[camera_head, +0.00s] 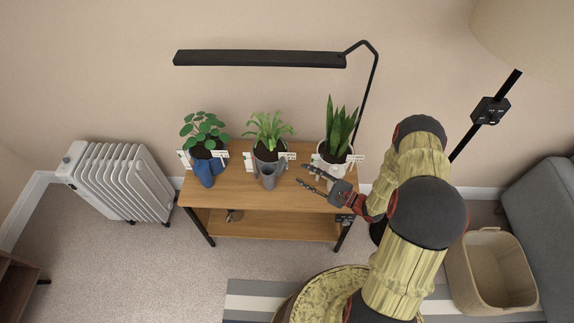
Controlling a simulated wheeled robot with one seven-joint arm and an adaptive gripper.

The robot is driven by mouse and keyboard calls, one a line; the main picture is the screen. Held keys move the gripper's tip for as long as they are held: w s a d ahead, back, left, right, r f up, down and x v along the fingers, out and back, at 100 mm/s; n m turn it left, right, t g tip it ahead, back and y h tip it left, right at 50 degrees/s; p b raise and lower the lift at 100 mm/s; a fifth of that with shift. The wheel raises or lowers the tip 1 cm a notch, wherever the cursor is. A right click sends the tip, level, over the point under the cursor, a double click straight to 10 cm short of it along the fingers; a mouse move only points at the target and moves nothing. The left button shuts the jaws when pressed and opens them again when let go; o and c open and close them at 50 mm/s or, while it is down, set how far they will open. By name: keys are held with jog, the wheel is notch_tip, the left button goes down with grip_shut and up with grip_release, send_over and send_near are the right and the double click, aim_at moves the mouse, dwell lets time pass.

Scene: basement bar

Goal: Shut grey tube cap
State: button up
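A grey tube (268,179) stands on the wooden shelf top in front of the middle potted plant. Its cap is too small to make out clearly, and I cannot tell whether it is open. My gripper (301,174) is to the right of the grey tube, in front of the white pot. Its two dark fingers point left toward the tube and are spread apart with nothing between them. The gripper appears apart from the tube.
The wooden shelf (232,200) holds a left plant (203,132) with a blue container (205,173), a middle plant (268,128) and a right plant (339,124) in a white pot. Small white labels flank them. A black lamp (260,58) hangs above.

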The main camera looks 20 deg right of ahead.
aim_at(283, 166)
jog(key=b+x, duration=0.1)
jog(key=x, duration=0.5)
jog(key=shift+w+a, duration=0.2)
jog(key=shift+c, duration=0.8)
grip_shut()
